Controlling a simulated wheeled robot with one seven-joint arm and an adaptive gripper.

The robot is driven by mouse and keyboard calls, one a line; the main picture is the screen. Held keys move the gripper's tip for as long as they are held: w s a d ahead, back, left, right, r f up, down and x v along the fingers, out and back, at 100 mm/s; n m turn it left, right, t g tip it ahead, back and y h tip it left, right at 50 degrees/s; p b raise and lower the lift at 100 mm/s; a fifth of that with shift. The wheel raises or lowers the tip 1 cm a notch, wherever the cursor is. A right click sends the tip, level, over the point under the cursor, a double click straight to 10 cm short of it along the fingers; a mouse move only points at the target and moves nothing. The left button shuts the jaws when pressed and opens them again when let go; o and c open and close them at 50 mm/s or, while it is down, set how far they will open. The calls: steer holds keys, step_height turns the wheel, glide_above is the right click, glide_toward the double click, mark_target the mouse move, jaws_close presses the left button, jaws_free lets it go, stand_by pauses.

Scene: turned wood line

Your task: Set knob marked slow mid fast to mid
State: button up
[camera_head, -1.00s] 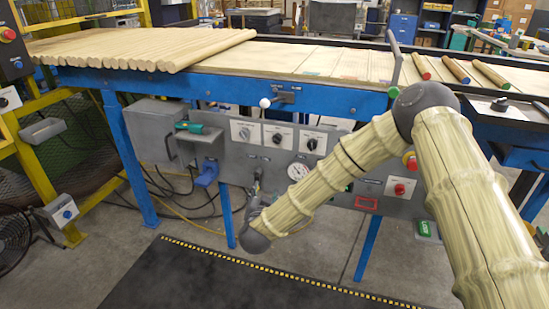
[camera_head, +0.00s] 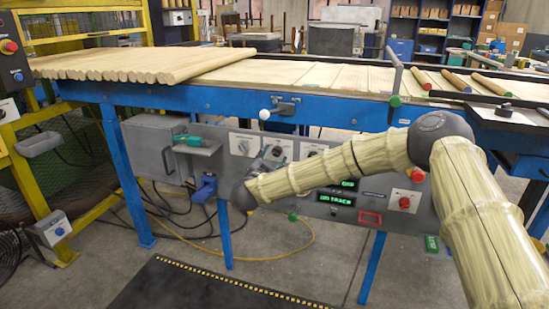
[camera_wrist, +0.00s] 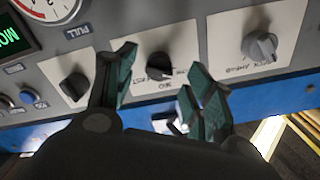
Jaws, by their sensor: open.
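The black middle knob (camera_wrist: 158,66) sits on a white plate in the wrist view, where the panel appears upside down. Small lettering beside it looks like MID, but I cannot read the full scale or the pointer's setting. Its plate (camera_head: 283,142) is partly covered by my gripper in the head view. My gripper (camera_wrist: 162,62) is open, its green-padded fingers on either side of the knob in the picture; I cannot tell whether they touch it. In the head view my gripper (camera_head: 272,153) is close to the panel front, its fingers hard to make out.
A grey knob (camera_wrist: 260,46) and another black knob (camera_wrist: 74,86) flank it on separate plates. A dial gauge (camera_wrist: 45,6) and a green display (camera_wrist: 14,38) are nearby. The blue conveyor frame (camera_head: 220,101) runs above the panel. A small shelf (camera_head: 197,147) juts out at left.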

mark_target(275, 155)
steer(key=shift+x, duration=1.55)
steer(key=c, duration=1)
